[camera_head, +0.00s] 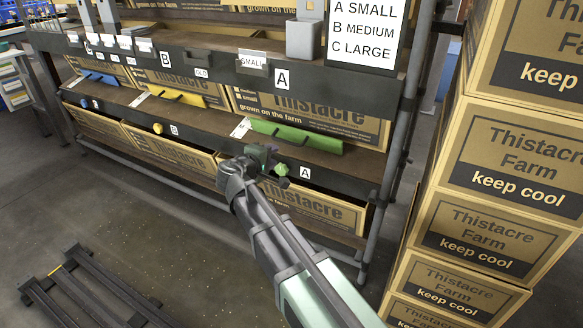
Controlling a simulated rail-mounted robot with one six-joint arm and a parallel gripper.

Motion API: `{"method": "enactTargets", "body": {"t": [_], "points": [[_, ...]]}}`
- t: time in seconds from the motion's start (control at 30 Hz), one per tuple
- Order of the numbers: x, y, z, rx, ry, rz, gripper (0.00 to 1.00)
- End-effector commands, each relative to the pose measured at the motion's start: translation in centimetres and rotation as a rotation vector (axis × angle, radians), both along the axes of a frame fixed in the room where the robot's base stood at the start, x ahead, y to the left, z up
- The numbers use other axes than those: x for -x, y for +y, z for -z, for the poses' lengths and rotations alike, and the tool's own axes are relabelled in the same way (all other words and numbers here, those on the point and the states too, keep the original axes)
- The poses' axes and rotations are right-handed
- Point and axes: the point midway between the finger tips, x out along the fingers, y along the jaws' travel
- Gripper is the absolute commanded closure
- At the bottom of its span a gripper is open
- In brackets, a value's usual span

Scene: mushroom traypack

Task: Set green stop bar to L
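The green stop bar (297,137) lies along the front of the middle shelf at the right. It has dark handles on top, and a small white tag (240,128) stands at its left end; I cannot read the tag. A green knob (281,169) sits on the shelf's front edge below the bar, left of an "A" label (305,173). My gripper (268,160) is at this edge, just left of the knob and below the bar. Its fingers are small and dark, and I cannot tell whether they are open or touch the knob.
A yellow bar (178,96) and a blue bar (99,79) lie further left on the same shelf. Boxes fill the shelf below. Stacked cartons (515,155) stand close on the right. A dark pallet (85,290) lies on the floor at lower left.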

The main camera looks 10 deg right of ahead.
Motion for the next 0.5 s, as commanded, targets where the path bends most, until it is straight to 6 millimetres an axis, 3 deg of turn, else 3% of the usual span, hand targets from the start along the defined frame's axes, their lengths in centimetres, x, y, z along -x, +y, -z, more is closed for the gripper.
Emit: {"method": "enactTargets", "body": {"t": [0.07, 0.27, 0.5], "points": [[-0.3, 0.2, -1.0, 0.036, -0.011, -0.031, 0.64], [-1.1, -0.5, -0.6, 0.035, -0.009, -0.032, 0.64], [-5.2, -3.9, 0.7, 0.034, -0.008, -0.029, 0.64]]}}
